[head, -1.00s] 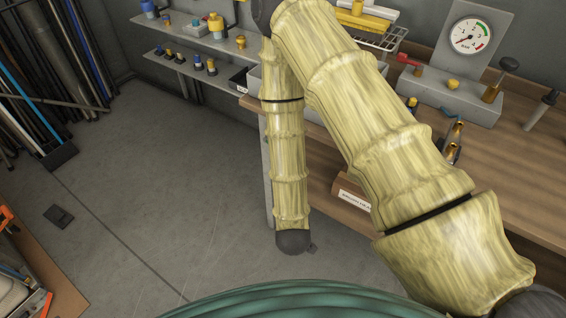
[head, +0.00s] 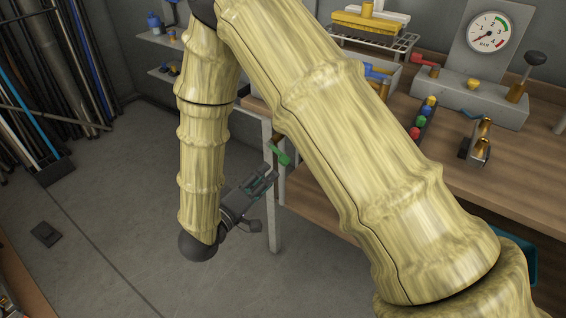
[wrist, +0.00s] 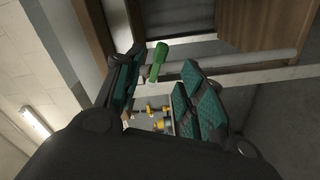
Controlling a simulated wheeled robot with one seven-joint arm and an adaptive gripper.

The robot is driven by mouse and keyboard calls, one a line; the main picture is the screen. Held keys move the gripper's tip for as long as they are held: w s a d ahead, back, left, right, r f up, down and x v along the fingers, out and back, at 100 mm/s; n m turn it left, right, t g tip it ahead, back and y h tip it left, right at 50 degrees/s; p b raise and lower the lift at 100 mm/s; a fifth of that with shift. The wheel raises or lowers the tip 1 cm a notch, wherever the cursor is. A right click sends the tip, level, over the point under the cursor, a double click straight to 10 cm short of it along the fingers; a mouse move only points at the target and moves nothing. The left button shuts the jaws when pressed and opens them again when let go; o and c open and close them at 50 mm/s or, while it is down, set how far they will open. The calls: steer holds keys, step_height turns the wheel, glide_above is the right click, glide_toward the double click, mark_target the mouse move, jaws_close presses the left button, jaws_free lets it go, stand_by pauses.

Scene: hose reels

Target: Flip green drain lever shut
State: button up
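The green drain lever (head: 279,154) shows in the head view near the front left corner of the workbench, just past my fingertips. My gripper (head: 265,181) is low beside the bench leg, pointing up and right toward the lever. In the wrist view the green lever (wrist: 157,62) stands tilted beyond the fingers, nearer the left one. My gripper (wrist: 155,88) has its teal-padded fingers apart, with nothing visibly held between them. I cannot tell whether a finger touches the lever. My upper arm links hide part of the bench front.
The workbench (head: 460,180) fills the right, with a pressure gauge (head: 491,33), a red lever (head: 425,61) and brass fittings (head: 483,135). A pale bench leg (head: 271,215) stands beside my gripper. Pipes (head: 45,80) lean at the left. The floor (head: 110,200) between is mostly clear.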

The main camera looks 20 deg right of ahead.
mark_target(280, 163)
steer(key=x, duration=0.9)
steer(key=shift+b, duration=0.35)
jaws_close()
